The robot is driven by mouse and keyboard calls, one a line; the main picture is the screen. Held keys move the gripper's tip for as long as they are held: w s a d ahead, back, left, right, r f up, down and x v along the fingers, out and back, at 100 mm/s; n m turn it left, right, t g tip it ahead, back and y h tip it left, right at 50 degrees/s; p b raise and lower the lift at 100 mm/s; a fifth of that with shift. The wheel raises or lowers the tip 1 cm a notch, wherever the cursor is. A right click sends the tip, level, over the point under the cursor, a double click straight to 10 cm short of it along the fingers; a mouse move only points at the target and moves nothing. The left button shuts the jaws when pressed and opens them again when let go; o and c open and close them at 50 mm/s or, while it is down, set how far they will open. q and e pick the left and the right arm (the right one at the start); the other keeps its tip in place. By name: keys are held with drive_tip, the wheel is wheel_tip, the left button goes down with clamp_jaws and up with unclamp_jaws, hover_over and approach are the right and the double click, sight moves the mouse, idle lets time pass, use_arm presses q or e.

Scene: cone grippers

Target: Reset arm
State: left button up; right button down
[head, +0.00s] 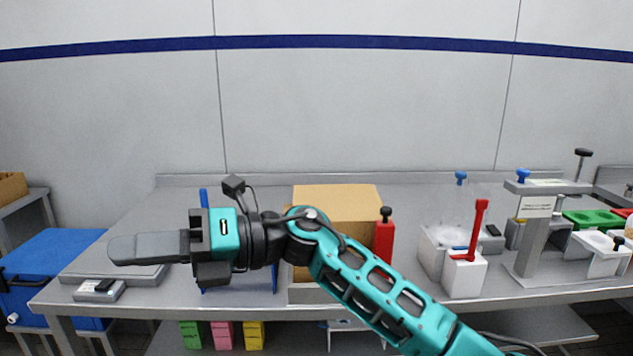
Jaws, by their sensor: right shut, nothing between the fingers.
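My right arm (370,290) comes in from the lower right and reaches across the front of the table to the left. My right gripper (125,249) is at its end, pointing left, with its grey fingers together and nothing held. It shows in front of a grey flat scale-like device (75,277) at the table's left end; I cannot tell the gap between them. My left gripper is not in view.
A grey table (150,205) spans the view. A cardboard box (335,203) stands behind my arm beside a red block (384,238). White containers (463,275) and a grey stand (535,235) are at the right. A blue cooler (50,255) sits left.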

drive_tip(key=w+d+f+m+t+h, duration=0.35)
drive_tip(key=d+f+m+t, duration=0.7)
drive_tip(key=m, duration=0.65)
drive_tip(key=w+d+f+m+t+h, duration=0.2)
drive_tip(key=w+d+f+m+t, duration=0.45)
drive_tip(key=m+t, duration=0.85)
drive_tip(key=s+d+f+m+g+h, duration=0.4)
drive_tip(key=s+d+f+m+h, duration=0.1)
drive_tip(key=s+d+f, duration=0.5)
drive_tip(key=s+d+f+m+g+h, duration=0.4)
drive_tip(key=s+d+f+m, duration=0.4)
drive_tip(key=f, duration=0.6)
drive_tip(key=shift+s+d+f+h+p, duration=0.35)
drive_tip(key=shift+s+d+h, duration=0.45)
drive_tip(key=shift+d, duration=0.25)
